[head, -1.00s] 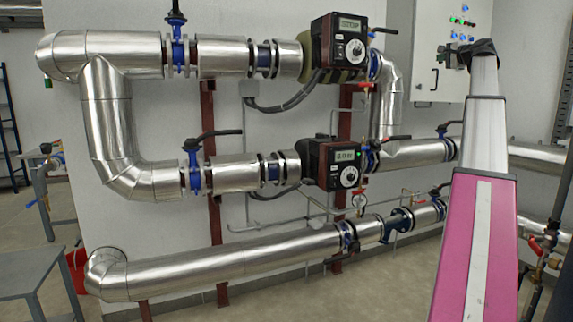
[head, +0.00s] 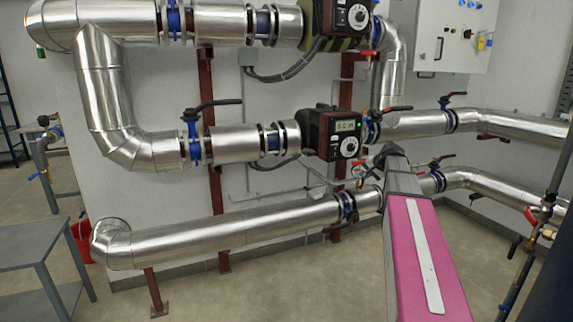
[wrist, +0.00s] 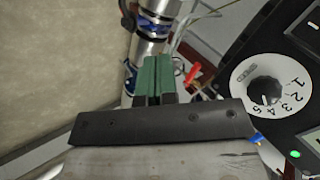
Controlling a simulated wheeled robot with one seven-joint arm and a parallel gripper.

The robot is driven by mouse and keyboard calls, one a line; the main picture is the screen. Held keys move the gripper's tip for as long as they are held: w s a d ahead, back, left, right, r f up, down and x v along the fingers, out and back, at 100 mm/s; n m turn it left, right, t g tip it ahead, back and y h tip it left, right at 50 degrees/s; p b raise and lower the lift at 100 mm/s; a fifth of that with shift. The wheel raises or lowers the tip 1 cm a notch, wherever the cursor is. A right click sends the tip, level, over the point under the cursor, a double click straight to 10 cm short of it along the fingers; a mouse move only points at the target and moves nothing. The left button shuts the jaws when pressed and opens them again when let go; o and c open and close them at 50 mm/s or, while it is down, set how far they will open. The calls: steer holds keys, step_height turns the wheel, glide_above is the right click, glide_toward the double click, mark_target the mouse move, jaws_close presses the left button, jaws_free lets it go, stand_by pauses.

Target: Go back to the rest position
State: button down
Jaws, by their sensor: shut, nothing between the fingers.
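My gripper (wrist: 157,80) shows in the wrist view as two green fingers pressed together, with nothing between them. Its dark end also shows in the head view (head: 388,151), at the tip of my pink and grey arm, in front of the pipes and right of the lower pump (head: 340,134). In the wrist view that pump's white dial (wrist: 270,87) with numbers and a lit green lamp is to the right of the fingers. I cannot tell the distance between the gripper and the pump.
Insulated silver pipes (head: 230,230) with blue valves run along the wall. An upper pump (head: 345,18) sits above. A white control cabinet (head: 428,40) hangs at upper right. A grey table (head: 35,243) stands at lower left, near a red bucket (head: 80,240). The middle floor is clear.

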steer(key=s+a+f+n+g+h, duration=0.1)
steer(key=s+a+f+n+g, duration=0.1)
steer(key=s+a+f, duration=0.3)
steer(key=s+a+f+n+g+h, duration=0.1)
steer(key=s+a+f+n+g, duration=0.2)
steer(key=s+f, duration=1.1)
steer(key=s+a+f+n+g+h, duration=0.2)
steer(key=s+a+f, duration=0.5)
steer(key=s+f, duration=0.2)
steer(key=shift+s+f, duration=0.4)
steer(key=shift+s, duration=0.85)
steer(key=shift+a, duration=0.2)
